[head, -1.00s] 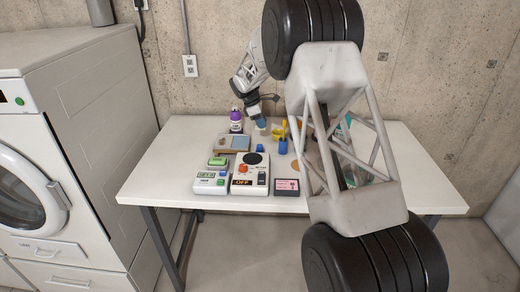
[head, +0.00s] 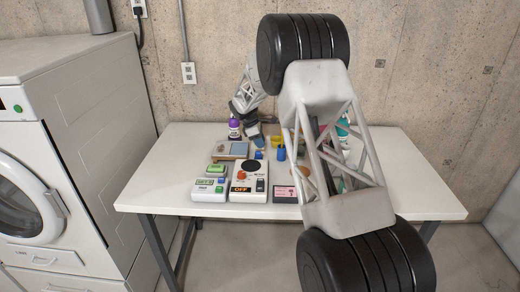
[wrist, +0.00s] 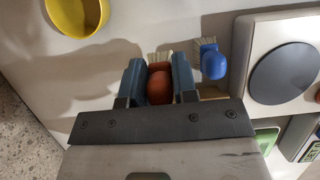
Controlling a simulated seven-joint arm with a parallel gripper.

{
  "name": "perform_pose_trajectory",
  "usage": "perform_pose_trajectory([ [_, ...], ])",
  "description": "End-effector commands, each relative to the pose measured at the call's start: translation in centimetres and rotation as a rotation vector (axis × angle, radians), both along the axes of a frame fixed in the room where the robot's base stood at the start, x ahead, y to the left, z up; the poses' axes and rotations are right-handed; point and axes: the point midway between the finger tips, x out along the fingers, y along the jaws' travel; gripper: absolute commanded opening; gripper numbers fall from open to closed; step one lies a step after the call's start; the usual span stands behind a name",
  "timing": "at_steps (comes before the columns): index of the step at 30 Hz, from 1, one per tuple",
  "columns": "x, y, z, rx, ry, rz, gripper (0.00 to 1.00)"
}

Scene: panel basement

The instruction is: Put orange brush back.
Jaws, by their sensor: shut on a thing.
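The orange brush (wrist: 160,88) is between the two blue-grey fingers of my gripper (wrist: 157,66) in the wrist view. Its rounded orange handle faces the camera and pale bristles show at its far edge. Whether it touches the table cannot be told. In the head view my gripper (head: 254,135) is over the back middle of the table, and the brush cannot be made out there. A blue brush (wrist: 213,63) with pale bristles lies just right of the right finger, apart from it.
A yellow bowl (wrist: 78,14) is at upper left in the wrist view. A white device with a dark disc (head: 249,181), a tray (head: 232,150), a purple bottle (head: 235,128), a blue cup (head: 281,153) and small boxes are near my gripper. The table's left end (head: 160,180) is clear.

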Motion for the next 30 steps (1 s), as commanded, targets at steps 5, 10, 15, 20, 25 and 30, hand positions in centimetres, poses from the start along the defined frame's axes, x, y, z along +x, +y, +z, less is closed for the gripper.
perform_pose_trajectory([
  [5,0.0,0.0,-0.6,0.000,0.001,0.001,0.01],
  [10,0.0,0.0,-2.3,-0.001,0.002,-0.001,0.01],
  [15,0.0,0.0,-3.6,0.000,0.000,0.000,0.01],
  [20,0.0,0.0,-3.7,0.000,-0.001,0.000,0.01],
  [25,0.0,0.0,-3.8,0.000,0.000,0.000,0.01],
  [30,0.0,0.0,-4.0,0.000,0.000,0.000,0.33],
])
